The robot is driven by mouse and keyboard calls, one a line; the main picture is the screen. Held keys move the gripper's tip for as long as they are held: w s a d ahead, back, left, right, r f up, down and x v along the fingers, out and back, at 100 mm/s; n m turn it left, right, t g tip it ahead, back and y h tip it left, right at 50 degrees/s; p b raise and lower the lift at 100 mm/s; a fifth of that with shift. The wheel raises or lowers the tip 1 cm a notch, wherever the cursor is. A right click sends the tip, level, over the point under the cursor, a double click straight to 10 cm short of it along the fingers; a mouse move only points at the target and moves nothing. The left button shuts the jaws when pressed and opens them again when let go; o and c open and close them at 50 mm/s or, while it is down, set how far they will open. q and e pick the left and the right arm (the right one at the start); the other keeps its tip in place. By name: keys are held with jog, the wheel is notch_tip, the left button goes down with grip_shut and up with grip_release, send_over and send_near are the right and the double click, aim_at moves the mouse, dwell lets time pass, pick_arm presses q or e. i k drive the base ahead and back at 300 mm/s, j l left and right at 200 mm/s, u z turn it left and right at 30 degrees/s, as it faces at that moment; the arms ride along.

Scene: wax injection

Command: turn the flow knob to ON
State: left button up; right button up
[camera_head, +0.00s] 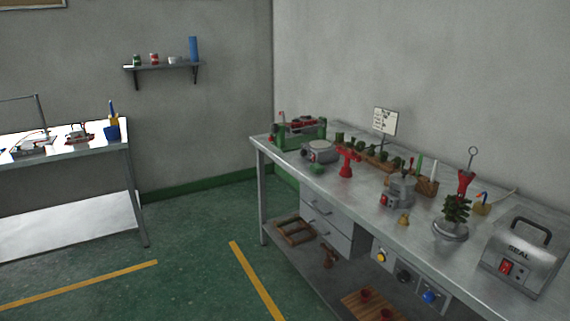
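A row of controls is fixed under the front edge of the metal workbench (345,208). It holds a yellow round control (381,257), a dark round knob (404,275) and a blue control (430,297). The dark one looks most like a turning knob, but its labels and setting are too small to read. I cannot tell for certain which is the flow knob. Neither of my grippers is in view.
On the bench stand a green-framed machine (300,131), a red clamp (347,161), a grey pot (398,190), a plant-like wax tree (456,210) and a SEAL machine (519,257). Drawers (326,221) hang below. Green floor (195,235) in front is clear.

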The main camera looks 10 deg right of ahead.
aim_at(429, 297)
jog(key=z, duration=1.25)
jog(key=k, duration=0.05)
